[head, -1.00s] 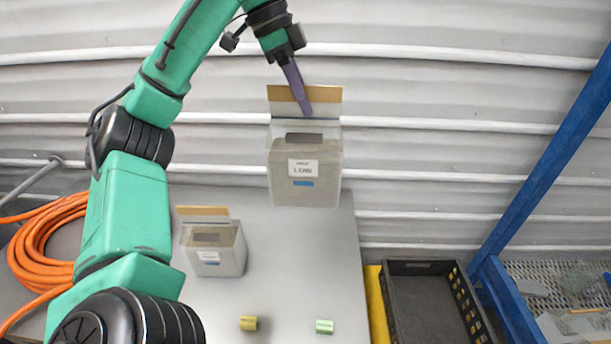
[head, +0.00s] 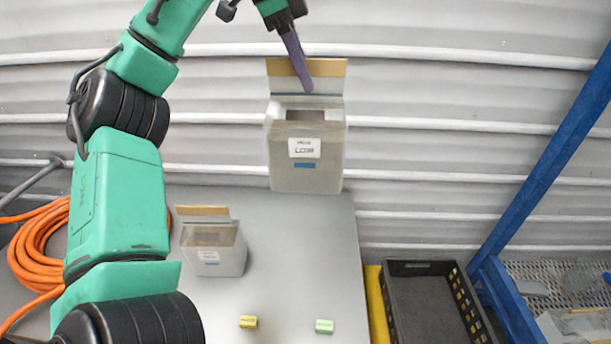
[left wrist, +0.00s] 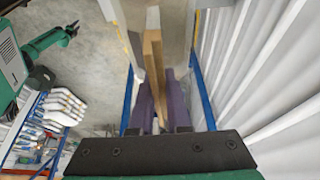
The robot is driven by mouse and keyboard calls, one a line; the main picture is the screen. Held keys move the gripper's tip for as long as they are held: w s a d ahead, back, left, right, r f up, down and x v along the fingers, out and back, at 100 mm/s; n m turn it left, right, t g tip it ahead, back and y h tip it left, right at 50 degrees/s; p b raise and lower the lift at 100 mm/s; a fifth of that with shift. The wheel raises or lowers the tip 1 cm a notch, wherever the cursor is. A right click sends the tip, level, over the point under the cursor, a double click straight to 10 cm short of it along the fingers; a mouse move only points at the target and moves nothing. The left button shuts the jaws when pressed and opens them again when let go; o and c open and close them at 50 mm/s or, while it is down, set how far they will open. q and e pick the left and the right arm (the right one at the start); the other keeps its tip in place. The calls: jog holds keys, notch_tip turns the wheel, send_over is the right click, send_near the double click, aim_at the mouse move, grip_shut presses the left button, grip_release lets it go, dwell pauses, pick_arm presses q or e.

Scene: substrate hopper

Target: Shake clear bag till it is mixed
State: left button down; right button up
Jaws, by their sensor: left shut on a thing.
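The clear bag (head: 307,172) hangs in the air above the far edge of the grey table, in front of the corrugated wall. It has a tan top strip, a white label, a blue mark and greyish-brown contents. My left gripper (head: 304,78), with purple fingers, is shut on the top strip. In the left wrist view the tan strip (left wrist: 153,55) runs between the fingers (left wrist: 160,105). How evenly the contents are mixed I cannot tell. A green arm at the left of that view ends in a small dark tip, likely my right gripper (left wrist: 72,30); its jaws are unclear.
A second, similar bag (head: 215,255) stands on the grey table (head: 300,280). A yellow block (head: 248,322) and a green block (head: 324,326) lie near the front. A black crate (head: 425,305) and blue frame (head: 540,155) are at right, an orange hose (head: 40,240) at left.

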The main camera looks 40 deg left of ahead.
aim_at(304, 120)
pick_arm(q)
jog(key=shift+r, duration=0.8)
jog(key=shift+f, duration=5.1)
jog(key=shift+a, duration=0.1)
